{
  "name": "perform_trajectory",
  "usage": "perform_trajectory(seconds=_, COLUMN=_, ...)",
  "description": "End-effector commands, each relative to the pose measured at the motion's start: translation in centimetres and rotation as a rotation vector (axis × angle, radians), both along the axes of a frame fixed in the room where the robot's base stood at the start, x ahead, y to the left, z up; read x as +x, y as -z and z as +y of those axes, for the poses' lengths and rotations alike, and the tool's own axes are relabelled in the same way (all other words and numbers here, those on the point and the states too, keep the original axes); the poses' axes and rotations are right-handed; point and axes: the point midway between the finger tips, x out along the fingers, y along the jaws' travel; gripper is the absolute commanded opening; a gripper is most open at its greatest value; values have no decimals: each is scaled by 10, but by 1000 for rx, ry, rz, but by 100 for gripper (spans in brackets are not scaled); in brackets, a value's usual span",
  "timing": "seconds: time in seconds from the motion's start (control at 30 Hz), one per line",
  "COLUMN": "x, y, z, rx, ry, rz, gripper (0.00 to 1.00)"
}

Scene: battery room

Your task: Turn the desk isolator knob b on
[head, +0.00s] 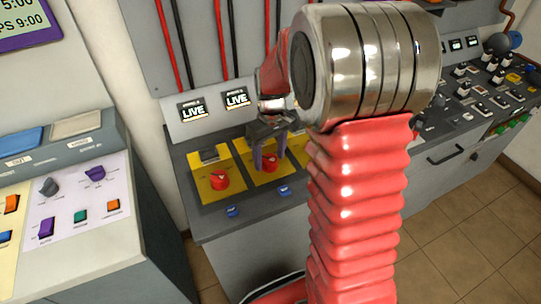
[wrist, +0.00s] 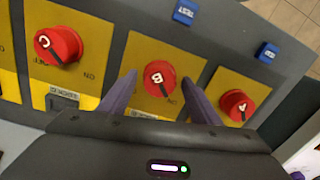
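The red isolator knob B (wrist: 160,79) sits on a yellow plate in the middle of the wrist view, its white letter B showing. It also shows in the head view (head: 269,164). My gripper (head: 269,154) is open above the desk, its two purple fingers pointing down at this knob. In the wrist view the fingers lie on either side of knob B, with a visible gap on each side. An ON label is partly visible beside it; I cannot tell the knob's exact setting.
Red knob C (wrist: 58,46) and red knob A (wrist: 237,104) flank B on their own yellow plates. Blue TEST buttons (wrist: 185,12) lie along the desk edge. Two displays (head: 193,111) read LIVE. A separate console (head: 80,215) stands at left.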

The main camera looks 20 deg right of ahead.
Motion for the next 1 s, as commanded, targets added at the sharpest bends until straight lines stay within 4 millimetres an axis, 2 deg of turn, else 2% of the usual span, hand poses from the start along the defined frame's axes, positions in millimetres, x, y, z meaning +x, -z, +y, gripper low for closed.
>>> perform_trajectory(seconds=0.27, x=0, y=-1, z=0, rx=-1, ry=1, rz=-1, gripper=58)
perform_trajectory(seconds=0.47, x=1, y=-14, z=-1, rx=0, ry=1, rz=-3, gripper=58)
perform_trajectory(seconds=1.0, x=2, y=-103, z=-4, rx=-1, ry=1, rz=-4, gripper=58)
